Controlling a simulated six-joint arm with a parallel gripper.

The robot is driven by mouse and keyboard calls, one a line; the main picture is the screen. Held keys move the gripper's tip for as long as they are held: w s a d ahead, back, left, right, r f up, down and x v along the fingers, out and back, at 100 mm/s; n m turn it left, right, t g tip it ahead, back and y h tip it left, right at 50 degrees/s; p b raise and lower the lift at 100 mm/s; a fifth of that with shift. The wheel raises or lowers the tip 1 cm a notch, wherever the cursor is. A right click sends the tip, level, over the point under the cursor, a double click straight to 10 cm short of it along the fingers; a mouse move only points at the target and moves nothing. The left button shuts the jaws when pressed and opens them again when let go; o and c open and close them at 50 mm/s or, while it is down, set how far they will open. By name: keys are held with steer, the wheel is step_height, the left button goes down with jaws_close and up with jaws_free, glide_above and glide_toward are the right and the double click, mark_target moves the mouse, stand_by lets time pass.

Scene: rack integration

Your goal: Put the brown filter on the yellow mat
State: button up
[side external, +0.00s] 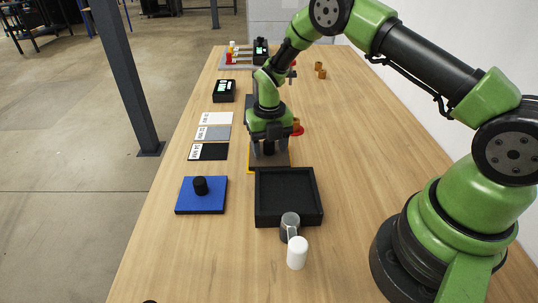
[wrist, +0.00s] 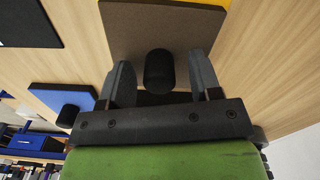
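The brown filter (side external: 283,159) is a flat square plate with a black knob (wrist: 159,71). It lies over the yellow mat (side external: 250,158), whose edge shows along the plate's left and front sides. A yellow strip also shows beyond the filter's edge in the wrist view (wrist: 211,2). My gripper (side external: 268,148) points down over the filter. In the wrist view, its fingers (wrist: 160,64) stand open on either side of the knob, with a small gap at each side. My gripper hides part of the filter in the side view.
A black tray (side external: 260,214) sits close in front. A blue plate with a black knob (side external: 213,205) lies at left, below several labelled cards (side external: 209,152). A red-and-orange item (side external: 297,128) is behind my gripper.

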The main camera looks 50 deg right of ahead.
steer(key=shift+r, duration=0.1)
step_height(320, 180, up, 10)
steer(key=shift+f, duration=0.1)
stand_by(0.3)
